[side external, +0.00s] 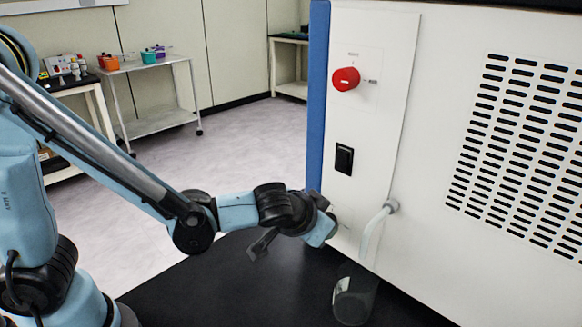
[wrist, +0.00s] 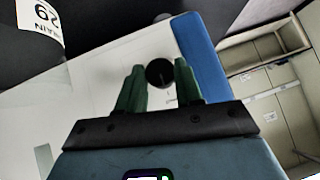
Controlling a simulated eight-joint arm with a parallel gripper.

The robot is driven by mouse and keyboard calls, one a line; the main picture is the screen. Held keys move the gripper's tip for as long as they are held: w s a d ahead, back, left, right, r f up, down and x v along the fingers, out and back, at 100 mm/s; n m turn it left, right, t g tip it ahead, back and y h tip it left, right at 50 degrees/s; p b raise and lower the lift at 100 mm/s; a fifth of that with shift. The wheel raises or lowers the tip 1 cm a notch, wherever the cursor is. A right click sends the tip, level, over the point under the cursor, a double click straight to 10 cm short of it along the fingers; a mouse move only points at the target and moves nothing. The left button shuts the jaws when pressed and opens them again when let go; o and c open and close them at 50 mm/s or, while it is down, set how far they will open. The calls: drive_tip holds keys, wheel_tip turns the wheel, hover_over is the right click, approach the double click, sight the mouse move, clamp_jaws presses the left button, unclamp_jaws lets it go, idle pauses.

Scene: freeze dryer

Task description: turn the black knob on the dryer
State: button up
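The round black knob (wrist: 160,73) shows in the wrist view on the white face of the dryer (side external: 432,110). It appears between the two green fingertips of my gripper (wrist: 159,72), with a narrow gap visible on each side. The fingers are apart and not closed on it. How far the tips are from the panel in depth is hard to tell. In the side view my gripper (side external: 328,226) is low at the dryer's front panel, and the knob cannot be made out there; the gripper seems to hide it.
A red knob (side external: 345,79) and a black rocker switch (side external: 344,159) sit higher on the panel. A pale hose (side external: 375,225) right of my gripper hangs towards a clear beaker (side external: 354,299) on the black bench (side external: 240,285). Carts stand far behind.

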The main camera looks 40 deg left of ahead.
drive_tip(key=shift+c, duration=1.2)
drive_tip(key=shift+d, duration=0.1)
drive_tip(key=shift+d+f+m+t+y, duration=0.15)
drive_tip(key=shift+m+y, duration=0.4)
drive_tip(key=shift+y, duration=0.4)
drive_tip(key=shift+d+m+t+y, duration=0.1)
drive_tip(key=shift+m+t+y, duration=0.1)
drive_tip(key=shift+m+y, duration=0.6)
drive_tip(key=shift+d+f+m+t+y, duration=0.15)
drive_tip(key=shift+m+y, duration=0.2)
drive_tip(key=shift+y, duration=0.8)
drive_tip(key=shift+a, duration=0.1)
drive_tip(key=o, duration=1)
drive_tip(key=shift+o, duration=0.2)
